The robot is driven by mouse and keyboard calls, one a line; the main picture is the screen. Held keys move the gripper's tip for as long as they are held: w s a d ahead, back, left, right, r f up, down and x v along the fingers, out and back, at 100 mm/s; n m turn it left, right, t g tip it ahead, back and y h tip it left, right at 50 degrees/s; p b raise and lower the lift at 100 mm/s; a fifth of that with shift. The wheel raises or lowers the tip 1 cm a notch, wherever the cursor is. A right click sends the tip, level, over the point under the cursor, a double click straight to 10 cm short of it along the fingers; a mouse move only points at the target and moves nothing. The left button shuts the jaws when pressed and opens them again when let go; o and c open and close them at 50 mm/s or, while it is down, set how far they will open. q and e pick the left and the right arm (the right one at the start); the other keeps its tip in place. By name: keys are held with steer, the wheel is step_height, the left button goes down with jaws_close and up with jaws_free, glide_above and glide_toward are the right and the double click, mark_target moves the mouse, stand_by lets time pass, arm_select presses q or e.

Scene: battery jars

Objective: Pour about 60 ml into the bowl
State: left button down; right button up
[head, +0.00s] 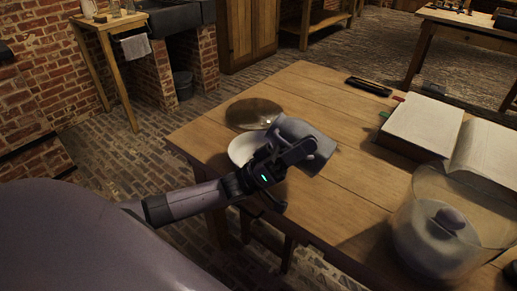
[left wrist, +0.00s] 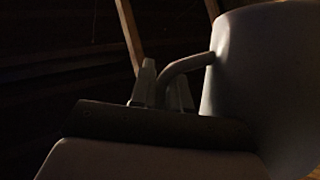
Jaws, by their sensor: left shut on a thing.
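A grey jug (head: 315,138) is held above the table beside the white bowl (head: 241,150). My left gripper (head: 297,153) is shut on its handle. In the left wrist view the fingers (left wrist: 163,90) close around the curved handle (left wrist: 186,64), with the jug body (left wrist: 262,85) to the right. The jug looks tilted in the head view. Its inside and any liquid stream cannot be made out. The bowl stands on the table near its left edge, partly hidden by my gripper and the jug. My right gripper is not in view.
A round, shiny dish (head: 253,113) lies just behind the bowl. A large glass jar (head: 425,235) with a knobbed grey object inside stands at front right. An open book (head: 425,125) and a dark flat case (head: 368,86) lie farther back. The table middle (head: 350,150) is clear.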

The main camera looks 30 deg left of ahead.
arm_select(q)
steer(key=shift+w+d+f+m+g+y+p, duration=0.15)
steer(key=shift+d+m+g+y+p, duration=0.1)
steer(key=shift+m+g+p, duration=0.2)
steer(key=shift+s+d+f+m+g+y+p, duration=0.15)
steer(key=shift+m+g+y+p, duration=0.1)
steer(key=shift+m+g+p, duration=0.15)
steer(key=shift+w+d+f+m+g+p, duration=0.15)
steer(key=shift+m+g+p, duration=0.15)
steer(key=shift+p, duration=0.25)
steer(key=shift+d+f+m+g+y+p, duration=0.1)
steer(key=shift+m+g+y+p, duration=0.15)
steer(key=shift+g+y+p, duration=0.45)
steer(key=shift+d+f+m+g+y+p, duration=0.45)
steer(key=shift+d+y+p, duration=0.15)
steer(key=shift+y+p, duration=0.85)
steer(key=shift+d+f+m+g+y+p, duration=0.4)
steer(key=shift+d+y+p, duration=0.25)
steer(key=shift+y+p, duration=0.7)
steer(key=shift+d+f+m+g+y+p, duration=0.55)
steer(key=shift+y+p, duration=0.65)
steer(key=shift+p, duration=0.45)
steer(key=shift+t, duration=0.25)
